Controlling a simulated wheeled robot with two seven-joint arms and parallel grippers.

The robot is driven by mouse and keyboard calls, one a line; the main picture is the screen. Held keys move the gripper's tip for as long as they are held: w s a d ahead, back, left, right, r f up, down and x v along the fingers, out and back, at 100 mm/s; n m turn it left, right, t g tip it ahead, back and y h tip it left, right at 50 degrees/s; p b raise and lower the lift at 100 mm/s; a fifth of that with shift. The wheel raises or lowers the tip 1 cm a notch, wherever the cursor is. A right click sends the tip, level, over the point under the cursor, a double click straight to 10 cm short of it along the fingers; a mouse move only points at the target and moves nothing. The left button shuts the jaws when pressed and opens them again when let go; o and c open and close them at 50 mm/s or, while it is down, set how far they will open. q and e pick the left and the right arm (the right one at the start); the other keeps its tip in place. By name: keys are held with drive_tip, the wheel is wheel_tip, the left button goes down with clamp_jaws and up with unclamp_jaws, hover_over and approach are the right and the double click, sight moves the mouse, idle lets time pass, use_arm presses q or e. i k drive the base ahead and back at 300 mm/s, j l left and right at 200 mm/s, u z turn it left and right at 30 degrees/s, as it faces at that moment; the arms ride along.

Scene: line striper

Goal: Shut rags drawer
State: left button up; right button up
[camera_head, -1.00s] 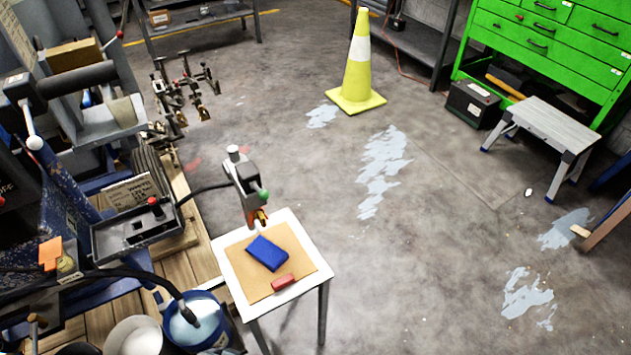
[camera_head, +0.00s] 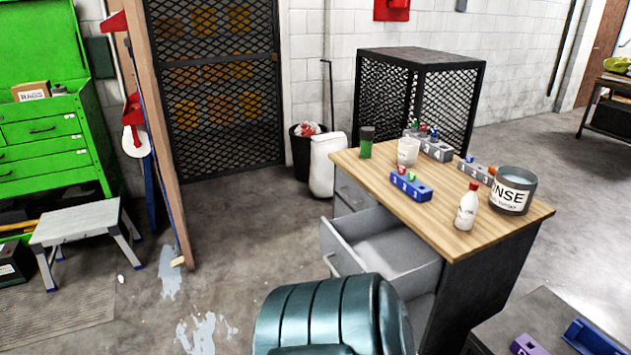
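A desk with a light wooden top (camera_head: 468,222) and dark sides stands at right of centre. One grey drawer (camera_head: 385,249) is pulled out of its front, toward the left, and the part of its inside that shows looks empty. Another grey drawer front (camera_head: 353,193) beside it at the far end appears closed. I cannot read a label saying which drawer is for rags. Neither of my grippers is in view.
On the desk stand a RINSE tub (camera_head: 513,191), a white bottle (camera_head: 467,207), a cup (camera_head: 408,151) and a green jar (camera_head: 366,142). A dark green chair back (camera_head: 333,315) stands close before the open drawer. Floor to the left is mostly free.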

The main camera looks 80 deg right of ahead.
sight(372, 239)
drive_tip(key=z, duration=2.8)
